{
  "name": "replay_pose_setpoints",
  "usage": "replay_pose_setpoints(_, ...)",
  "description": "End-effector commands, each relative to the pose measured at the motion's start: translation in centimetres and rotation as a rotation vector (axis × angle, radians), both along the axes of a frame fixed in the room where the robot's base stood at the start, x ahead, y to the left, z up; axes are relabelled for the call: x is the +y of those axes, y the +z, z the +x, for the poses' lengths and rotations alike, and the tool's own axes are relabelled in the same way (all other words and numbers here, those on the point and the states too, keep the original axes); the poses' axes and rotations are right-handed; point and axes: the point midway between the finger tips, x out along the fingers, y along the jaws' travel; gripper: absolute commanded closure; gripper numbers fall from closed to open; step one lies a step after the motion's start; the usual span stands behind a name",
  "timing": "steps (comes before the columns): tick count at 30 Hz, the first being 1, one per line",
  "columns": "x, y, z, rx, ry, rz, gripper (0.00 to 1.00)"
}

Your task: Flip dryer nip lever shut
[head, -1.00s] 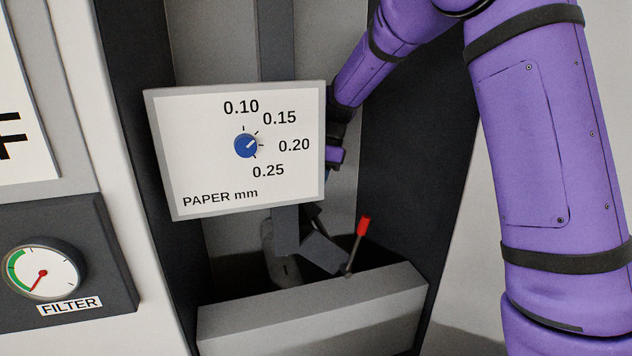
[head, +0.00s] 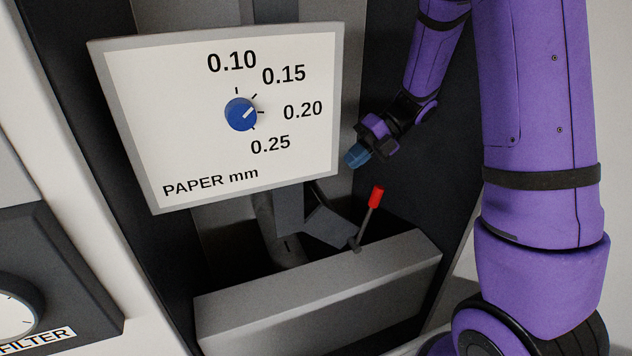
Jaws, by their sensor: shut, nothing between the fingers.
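The nip lever is a thin dark rod with a red grip (head: 376,197). It rises from a dark grey bracket (head: 327,228) behind a grey box-shaped bar (head: 320,290), and leans a little to the right. My gripper (head: 352,160) has blue fingertips and is shut and empty. In the picture it sits above and slightly left of the red grip, with a visible gap between them. How far apart they are in depth I cannot tell.
A white panel (head: 190,140) marked PAPER mm, with a blue knob (head: 241,114), stands left of my gripper. Dark recess walls (head: 440,170) flank the lever. A FILTER gauge (head: 12,310) is at the lower left.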

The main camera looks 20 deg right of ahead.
Motion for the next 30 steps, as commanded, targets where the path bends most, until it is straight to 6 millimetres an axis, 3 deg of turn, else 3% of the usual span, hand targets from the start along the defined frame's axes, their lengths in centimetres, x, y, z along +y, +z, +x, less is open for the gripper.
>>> replay_pose_setpoints(11, 0.4, -0.3, 0.0, 0.000, 0.003, 0.000, 1.00)
replay_pose_setpoints(30, 7.4, -5.7, 0.0, -0.002, 0.005, -0.003, 1.00)
